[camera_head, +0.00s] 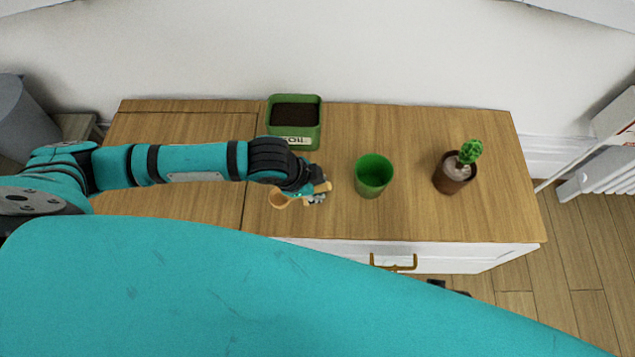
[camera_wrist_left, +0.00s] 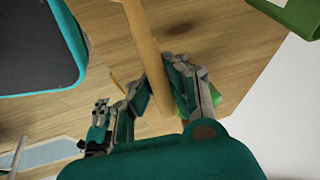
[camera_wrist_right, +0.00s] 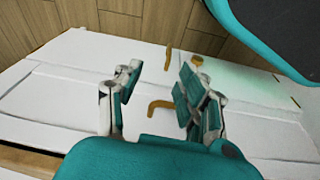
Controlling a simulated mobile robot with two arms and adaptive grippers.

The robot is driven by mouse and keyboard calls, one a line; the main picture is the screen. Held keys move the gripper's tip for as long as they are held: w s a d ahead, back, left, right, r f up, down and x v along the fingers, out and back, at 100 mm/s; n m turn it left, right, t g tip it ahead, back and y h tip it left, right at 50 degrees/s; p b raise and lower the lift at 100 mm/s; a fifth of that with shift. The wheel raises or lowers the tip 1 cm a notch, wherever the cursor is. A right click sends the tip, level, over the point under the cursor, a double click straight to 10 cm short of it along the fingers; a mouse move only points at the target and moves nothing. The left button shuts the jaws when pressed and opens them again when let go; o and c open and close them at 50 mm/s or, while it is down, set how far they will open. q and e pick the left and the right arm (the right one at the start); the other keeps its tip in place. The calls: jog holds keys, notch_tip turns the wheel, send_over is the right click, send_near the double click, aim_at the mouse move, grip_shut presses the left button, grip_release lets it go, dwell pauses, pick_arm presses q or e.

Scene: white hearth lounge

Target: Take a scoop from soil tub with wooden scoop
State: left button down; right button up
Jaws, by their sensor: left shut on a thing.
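The wooden scoop (camera_head: 280,199) is in my left gripper (camera_head: 312,195), above the front part of the cabinet top. In the left wrist view the jaws (camera_wrist_left: 160,88) are shut around its light wooden handle (camera_wrist_left: 143,40). The soil tub (camera_head: 294,143), green, square and filled with dark soil (camera_head: 296,112), stands at the back of the cabinet, behind my left gripper and apart from the scoop. A green corner of the tub (camera_wrist_left: 295,14) shows in the left wrist view. My right gripper (camera_wrist_right: 158,88) is open and empty, in front of the white cabinet front.
A green pot (camera_head: 373,177) stands right of my left gripper. A cactus in a brown pot (camera_head: 453,174) is farther right. The wooden cabinet top (camera_head: 410,130) is clear between and behind them. A brass drawer handle (camera_head: 393,263) sticks out at the front.

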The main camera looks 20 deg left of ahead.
pick_arm(q)
jog(key=s+d+r+p, duration=0.1)
jog(key=s+d, duration=0.2)
jog(key=s, duration=1.1)
jog(key=shift+r+p, duration=0.15)
jog(key=shift+p, duration=0.2)
pick_arm(e)
jog(key=s+f, duration=0.3)
jog(key=f, duration=0.2)
jog(key=shift+d+f, duration=0.2)
jog(key=shift+f, duration=0.2)
pick_arm(q)
jog(key=shift+d, duration=0.1)
pick_arm(e)
jog(key=shift+s, duration=0.1)
